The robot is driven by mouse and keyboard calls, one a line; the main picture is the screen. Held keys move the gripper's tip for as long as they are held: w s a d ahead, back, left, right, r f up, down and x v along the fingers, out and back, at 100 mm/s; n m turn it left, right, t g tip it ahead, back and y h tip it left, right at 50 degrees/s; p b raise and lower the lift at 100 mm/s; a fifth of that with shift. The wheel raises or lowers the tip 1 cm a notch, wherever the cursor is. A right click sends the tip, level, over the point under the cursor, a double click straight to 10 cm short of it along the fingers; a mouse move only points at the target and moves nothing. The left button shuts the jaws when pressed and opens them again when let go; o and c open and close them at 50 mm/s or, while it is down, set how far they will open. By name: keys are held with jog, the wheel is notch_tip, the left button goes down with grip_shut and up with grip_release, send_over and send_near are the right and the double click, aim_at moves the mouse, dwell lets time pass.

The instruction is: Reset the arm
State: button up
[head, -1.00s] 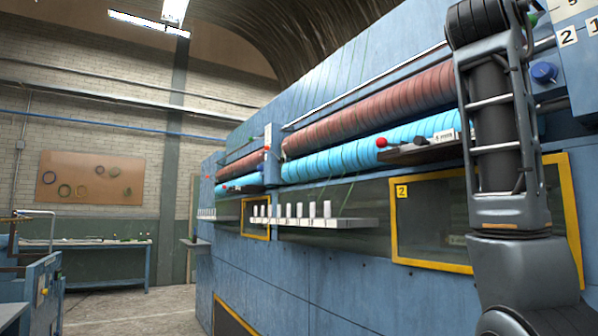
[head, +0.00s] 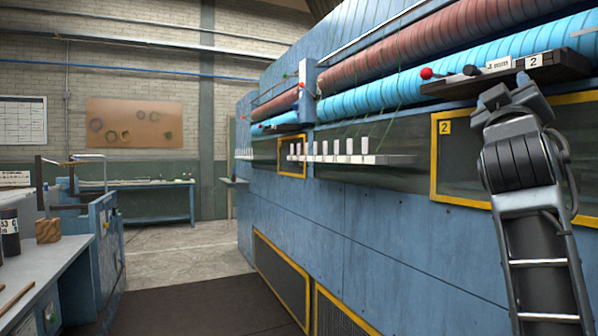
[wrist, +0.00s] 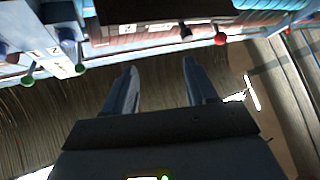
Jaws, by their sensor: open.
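My gripper (wrist: 160,68) shows in the wrist view with two fingers spread apart and nothing between them. In the head view my arm rises at the right edge, in front of the blue machine (head: 360,235). Its upper end is near a dark control shelf (head: 510,75) with a red knob (head: 427,73); the fingers are not clear there. In the wrist view the shelf (wrist: 160,28) and the red knob (wrist: 220,39) lie beyond the fingertips, apart from them.
Red-brown (head: 400,50) and light blue (head: 400,92) rollers run along the machine. A white ledge (head: 365,160) with several small white cylinders juts out. A workbench (head: 60,250) stands at the left. Dark floor matting (head: 190,305) is clear between them.

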jog(key=s+a+f+n+t+y, duration=0.1)
jog(key=a+f+n+y, duration=0.15)
jog(key=f, duration=0.85)
jog(key=a+f+n+y, duration=0.1)
jog(key=a+f+y, duration=0.25)
jog(key=f, duration=0.85)
jog(key=s+a+f+n+g+y, duration=0.1)
jog(key=s+a+f+y, duration=0.2)
jog(key=s+f, duration=0.5)
jog(key=s+a+f+n+y, duration=0.1)
jog(key=s+a+f+y, duration=0.2)
jog(key=f, duration=0.8)
jog(key=s+a+f+m+g+y, duration=0.1)
jog(key=s+f, duration=0.2)
jog(key=s, duration=0.3)
jog(key=s+a+f+p, duration=0.1)
jog(key=s+a+f, duration=0.1)
jog(key=s+f, duration=0.3)
jog(key=s+a+f+m+g+y, duration=0.1)
jog(key=s+f, duration=0.1)
jog(key=s, duration=0.6)
jog(key=s+a+r+m+g+y, duration=0.1)
jog(key=s+m+g, duration=0.1)
jog(key=s, duration=1.6)
jog(key=shift+s+a+r+g+p, duration=0.15)
jog(key=shift+r+g+p, duration=0.15)
jog(key=shift+g, duration=0.1)
